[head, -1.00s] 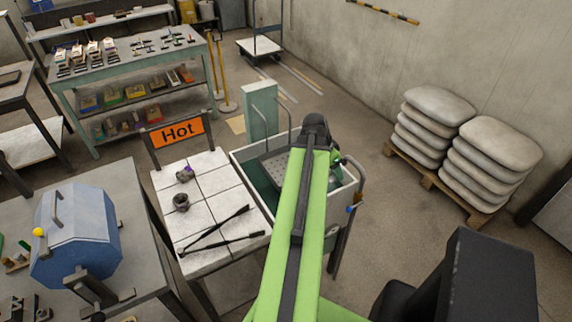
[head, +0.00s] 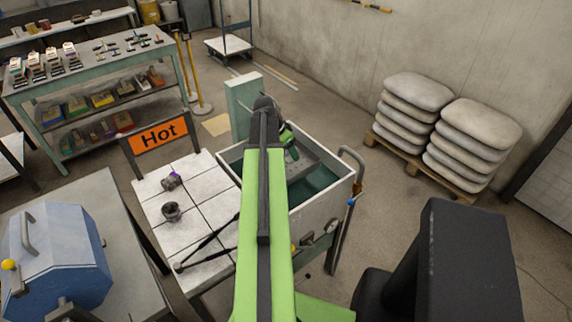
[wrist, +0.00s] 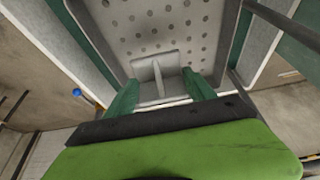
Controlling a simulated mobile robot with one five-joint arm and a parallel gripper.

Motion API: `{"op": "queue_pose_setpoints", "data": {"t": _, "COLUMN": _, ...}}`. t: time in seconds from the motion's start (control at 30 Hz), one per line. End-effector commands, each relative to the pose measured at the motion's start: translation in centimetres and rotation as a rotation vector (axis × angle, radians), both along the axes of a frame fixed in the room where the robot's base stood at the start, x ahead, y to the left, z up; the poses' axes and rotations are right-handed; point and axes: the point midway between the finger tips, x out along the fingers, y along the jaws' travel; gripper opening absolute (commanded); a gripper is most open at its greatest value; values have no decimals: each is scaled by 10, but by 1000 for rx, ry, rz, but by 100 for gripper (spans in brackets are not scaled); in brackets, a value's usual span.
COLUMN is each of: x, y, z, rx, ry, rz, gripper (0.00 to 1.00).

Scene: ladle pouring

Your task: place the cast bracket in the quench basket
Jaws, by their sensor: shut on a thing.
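The cast bracket (wrist: 158,72) is a pale grey angled piece with an upright rib. In the wrist view it sits between the two green fingers of my gripper (wrist: 160,92), which is shut on it. Below it is the quench basket (wrist: 195,15), a grey tray with round holes. I cannot tell whether the bracket touches the basket floor. In the head view my gripper (head: 289,141) is over the far part of the white quench tank (head: 320,215). My arm hides the bracket and much of the basket there.
Left of the tank is a tiled table (head: 190,240) with tongs and two small dark parts, and an orange "Hot" sign (head: 158,135) behind. A blue drum-like device (head: 50,255) stands on the near left bench. Stacked sacks (head: 470,145) are on a pallet at right.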

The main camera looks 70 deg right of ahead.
Motion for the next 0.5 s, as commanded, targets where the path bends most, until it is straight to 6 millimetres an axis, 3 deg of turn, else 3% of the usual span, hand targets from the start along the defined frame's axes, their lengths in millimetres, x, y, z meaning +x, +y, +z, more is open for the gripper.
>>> {"op": "queue_pose_setpoints", "data": {"t": 0.03, "x": 8, "y": -9, "z": -11, "rx": 0, "ry": 0, "rz": 1, "gripper": 17}}
{"op": "queue_pose_setpoints", "data": {"t": 0.1, "x": 13, "y": -14, "z": -13, "rx": 0, "ry": 0, "rz": 1, "gripper": 17}}
{"op": "queue_pose_setpoints", "data": {"t": 0.33, "x": 15, "y": -15, "z": -16, "rx": -1, "ry": 1, "rz": -1, "gripper": 17}}
{"op": "queue_pose_setpoints", "data": {"t": 0.5, "x": 14, "y": -15, "z": -45, "rx": -1, "ry": 1, "rz": -2, "gripper": 17}}
